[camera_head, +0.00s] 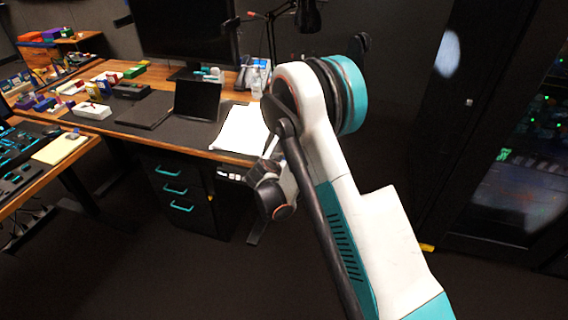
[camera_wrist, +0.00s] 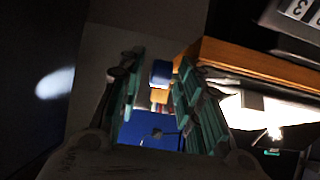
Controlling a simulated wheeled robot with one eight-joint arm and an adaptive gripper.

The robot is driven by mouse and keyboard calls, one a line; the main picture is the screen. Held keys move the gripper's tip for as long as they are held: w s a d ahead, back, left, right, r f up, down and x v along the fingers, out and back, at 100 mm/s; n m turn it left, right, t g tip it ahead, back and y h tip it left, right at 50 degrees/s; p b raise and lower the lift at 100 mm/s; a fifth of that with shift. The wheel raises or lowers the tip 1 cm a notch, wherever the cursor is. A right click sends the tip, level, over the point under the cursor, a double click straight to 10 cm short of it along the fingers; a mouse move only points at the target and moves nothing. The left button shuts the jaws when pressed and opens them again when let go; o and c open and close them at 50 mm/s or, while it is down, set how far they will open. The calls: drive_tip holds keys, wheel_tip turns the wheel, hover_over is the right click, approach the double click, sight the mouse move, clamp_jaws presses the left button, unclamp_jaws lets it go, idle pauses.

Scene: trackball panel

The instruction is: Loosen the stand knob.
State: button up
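I cannot pick out the stand knob for certain in either view. A dark tablet-like panel (camera_head: 197,101) stands on the desk (camera_head: 225,157), and a large monitor (camera_head: 185,30) stands behind it. In the wrist view my gripper (camera_wrist: 158,75) is open, with its two teal fingers apart and nothing seen held between them. Blue items (camera_wrist: 148,130) show beyond the gap, too dim to name. In the head view my arm covers the right end of the desk, and my gripper's fingers are not clearly seen.
White paper (camera_head: 240,128) lies near the desk's front edge. A lamp (camera_head: 307,16) rises behind my arm. A drawer unit (camera_head: 178,193) is under the desk. Coloured boxes (camera_head: 92,108) crowd the left. A dark rack (camera_head: 520,130) stands at right. The floor in front is clear.

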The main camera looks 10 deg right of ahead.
drive_tip(key=shift+r, duration=0.1)
idle(0.3)
drive_tip(key=g+y, duration=0.1)
drive_tip(key=g, duration=0.2)
drive_tip(key=g+y, duration=0.1)
drive_tip(key=shift+w+d+r+y, duration=0.3)
drive_tip(key=shift+w+r, duration=0.05)
drive_tip(key=g, duration=0.1)
drive_tip(key=g+y, duration=0.1)
drive_tip(key=g, duration=0.1)
drive_tip(key=shift+w+d+r+y, duration=0.1)
drive_tip(key=shift+w+r+y, duration=0.05)
drive_tip(key=shift+w+y, duration=0.15)
drive_tip(key=shift+w+d+g+y, duration=0.1)
drive_tip(key=shift+g+y, duration=0.25)
drive_tip(key=shift+g, duration=0.25)
drive_tip(key=shift+w+d+g+y, duration=0.1)
drive_tip(key=shift+g+y, duration=0.25)
drive_tip(key=shift+g, duration=0.25)
drive_tip(key=shift+r+g, duration=0.2)
drive_tip(key=shift+g, duration=0.2)
wheel_tip(320, 180, up, 14)
drive_tip(key=p, duration=0.6)
drive_tip(key=s+r+n+t+b, duration=0.2)
drive_tip(key=s+r, duration=0.9)
drive_tip(key=r, duration=0.2)
drive_tip(key=shift+s+d+r, duration=0.15)
drive_tip(key=shift+s, duration=0.15)
